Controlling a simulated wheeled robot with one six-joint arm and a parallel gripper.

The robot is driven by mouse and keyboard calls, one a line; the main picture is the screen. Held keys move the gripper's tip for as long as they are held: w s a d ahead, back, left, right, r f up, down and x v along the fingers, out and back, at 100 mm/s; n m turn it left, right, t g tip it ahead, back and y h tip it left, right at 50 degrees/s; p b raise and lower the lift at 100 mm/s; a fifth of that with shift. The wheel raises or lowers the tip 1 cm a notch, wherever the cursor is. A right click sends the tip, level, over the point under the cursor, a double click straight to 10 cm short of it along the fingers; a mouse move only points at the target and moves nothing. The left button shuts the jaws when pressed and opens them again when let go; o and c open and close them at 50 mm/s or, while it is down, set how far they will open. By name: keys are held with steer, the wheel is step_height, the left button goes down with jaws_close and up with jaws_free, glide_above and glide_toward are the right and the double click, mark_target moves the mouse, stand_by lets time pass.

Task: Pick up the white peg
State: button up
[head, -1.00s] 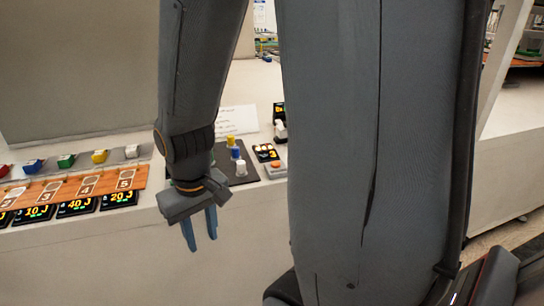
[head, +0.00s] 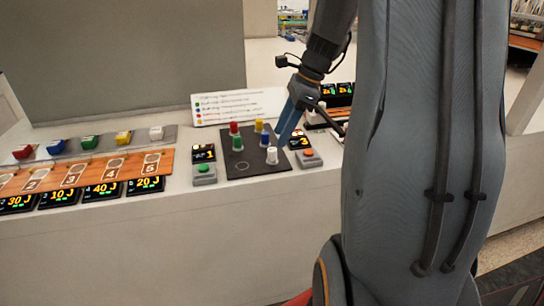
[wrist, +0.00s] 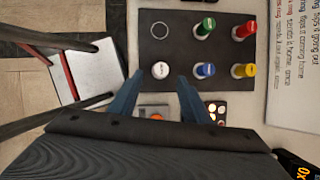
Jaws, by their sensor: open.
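The white peg (head: 272,155) stands upright at the front right corner of a black board (head: 285,163). In the wrist view the white peg (wrist: 161,70) appears between the tips of my gripper (wrist: 160,76), slightly nearer the left finger. My gripper (head: 284,141) is open and empty, with its blue fingers pointing down. In the head view its tips are just above and right of the white peg, and I see no contact. The blue peg (wrist: 204,70) is beside the white peg, outside the right finger.
The board also holds a red peg (head: 233,128), a yellow peg (head: 259,125) and a green peg (head: 238,143). One ring (head: 240,167) is empty. Button boxes stand left (head: 204,173) and right (head: 309,158) of the board. A written sign (head: 230,107) lies behind.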

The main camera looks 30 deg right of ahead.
mark_target(273, 149)
steer(key=p+x, duration=0.2)
steer(key=x, duration=0.5)
steer(key=shift+w+a+f, duration=0.15)
steer(key=shift+w+f, duration=0.05)
steer(key=c, duration=1)
